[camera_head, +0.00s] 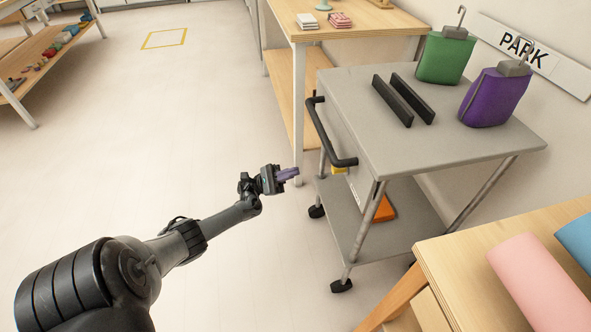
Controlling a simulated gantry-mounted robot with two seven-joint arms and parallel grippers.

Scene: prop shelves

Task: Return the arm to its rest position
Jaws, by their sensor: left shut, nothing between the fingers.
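My left arm comes in from the lower left. My left gripper (289,174) is shut and empty, with its purple-grey fingers together. It hangs over the open floor, just left of the grey cart (455,150) and apart from it, below the cart's black handle (335,140). My right gripper and arm do not show.
On the cart stand a green bag (444,60), a purple bag (494,97) and two black bars (392,100). A wooden shelf table (350,22) stands behind. A wooden table with a pink cushion (540,285) is at the lower right. Floor left of the gripper is clear.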

